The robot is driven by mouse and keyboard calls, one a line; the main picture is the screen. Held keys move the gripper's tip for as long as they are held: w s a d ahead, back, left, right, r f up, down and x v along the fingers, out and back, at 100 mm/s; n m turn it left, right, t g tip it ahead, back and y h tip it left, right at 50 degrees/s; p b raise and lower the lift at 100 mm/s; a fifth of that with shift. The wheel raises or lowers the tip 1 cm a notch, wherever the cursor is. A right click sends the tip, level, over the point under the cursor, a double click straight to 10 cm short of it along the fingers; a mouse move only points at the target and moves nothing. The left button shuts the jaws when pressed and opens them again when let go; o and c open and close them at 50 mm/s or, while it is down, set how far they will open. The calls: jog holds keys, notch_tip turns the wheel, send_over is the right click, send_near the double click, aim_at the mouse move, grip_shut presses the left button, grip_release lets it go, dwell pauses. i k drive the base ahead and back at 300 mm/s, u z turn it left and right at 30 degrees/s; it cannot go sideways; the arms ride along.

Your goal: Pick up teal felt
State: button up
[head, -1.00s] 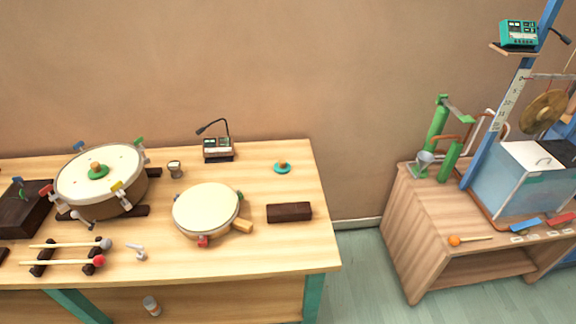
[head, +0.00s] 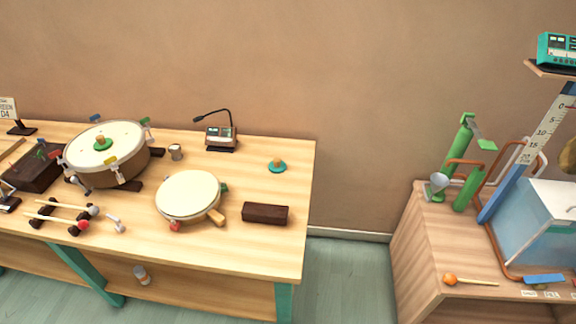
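A small teal round felt (head: 278,170) with an orange-brown knob on top lies on the wooden table (head: 255,240), near its right end. It is apart from the things around it. A similar green disc with an orange knob (head: 102,144) sits on the pale head of the large drum (head: 125,165) at the left. My gripper is not in view.
A dark brown block (head: 265,213) lies in front of the felt. A frame drum (head: 188,196) is at its left, and a small device with a bent microphone (head: 221,137) stands behind left. A gap of floor separates the wooden cabinet (head: 412,245) at right.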

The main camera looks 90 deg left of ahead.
aim_at(277, 167)
jog(key=u, duration=0.15)
jog(key=i, duration=0.55)
jog(key=u, duration=0.25)
jog(key=k, duration=0.2)
jog(key=u, duration=2.85)
jog(key=k, duration=0.25)
jog(key=u, duration=1.4)
